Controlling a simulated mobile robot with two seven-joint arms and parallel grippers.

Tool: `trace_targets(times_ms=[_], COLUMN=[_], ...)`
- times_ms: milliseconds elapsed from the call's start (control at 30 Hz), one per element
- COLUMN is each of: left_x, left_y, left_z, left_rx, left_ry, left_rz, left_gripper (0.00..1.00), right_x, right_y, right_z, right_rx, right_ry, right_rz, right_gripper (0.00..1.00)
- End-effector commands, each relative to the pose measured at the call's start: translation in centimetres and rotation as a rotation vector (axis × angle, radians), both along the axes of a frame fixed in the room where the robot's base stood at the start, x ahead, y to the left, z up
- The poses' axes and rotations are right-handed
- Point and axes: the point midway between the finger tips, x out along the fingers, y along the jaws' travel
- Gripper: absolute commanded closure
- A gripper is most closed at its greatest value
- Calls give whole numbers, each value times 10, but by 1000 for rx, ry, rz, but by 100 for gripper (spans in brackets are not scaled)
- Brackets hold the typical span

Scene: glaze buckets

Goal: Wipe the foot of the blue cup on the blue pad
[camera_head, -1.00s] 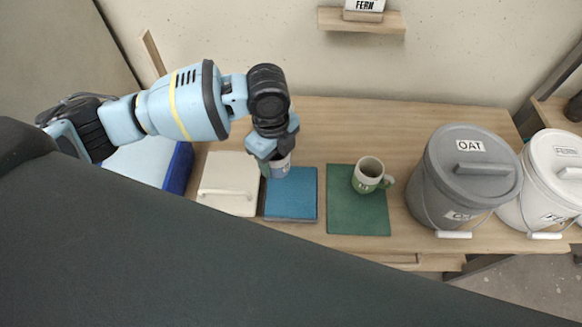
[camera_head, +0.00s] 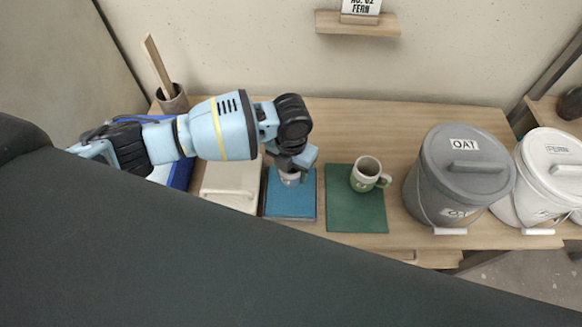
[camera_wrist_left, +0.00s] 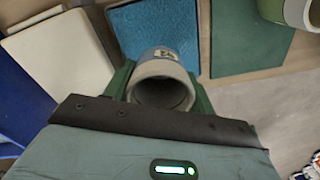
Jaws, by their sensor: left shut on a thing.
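The blue pad (camera_head: 291,203) lies flat on the table, left of the green pad. My left gripper (camera_head: 291,172) is over the back part of the blue pad. It is shut on a cup (camera_head: 289,180), which shows as a pale rim with a blue band. In the left wrist view the cup (camera_wrist_left: 163,82) sits between the two green fingers (camera_wrist_left: 161,92), its open mouth toward the camera and the blue pad (camera_wrist_left: 158,28) beyond it. The foot is hidden, so I cannot tell whether it touches the pad. My right gripper is not in view.
A green cup (camera_head: 366,174) stands on the green pad (camera_head: 356,212). A cream lidded box (camera_head: 231,184) and a blue container (camera_head: 181,172) are on the left. The grey OAT bucket (camera_head: 462,180) and a white bucket (camera_head: 545,178) stand at right. The table behind the pads is clear.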

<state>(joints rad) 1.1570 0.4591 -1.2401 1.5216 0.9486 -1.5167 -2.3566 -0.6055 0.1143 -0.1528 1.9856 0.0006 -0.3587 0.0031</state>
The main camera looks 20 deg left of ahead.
Motion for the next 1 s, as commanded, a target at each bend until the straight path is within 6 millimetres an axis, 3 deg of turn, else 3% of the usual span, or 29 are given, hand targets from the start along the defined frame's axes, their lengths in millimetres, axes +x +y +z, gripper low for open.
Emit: trace_targets(times_ms=[267, 700, 1000], left_x=[0, -1, 1], left_y=[0, 0, 0], left_z=[-5, -44, -47], left_rx=[-1, -1, -2], left_ry=[1, 4, -3], left_rz=[-1, 1, 1], left_gripper=[72, 72, 72], right_x=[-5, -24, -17], right_y=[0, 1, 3], right_z=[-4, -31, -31], right_rx=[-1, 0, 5], right_ry=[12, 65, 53], right_rz=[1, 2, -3], right_gripper=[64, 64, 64])
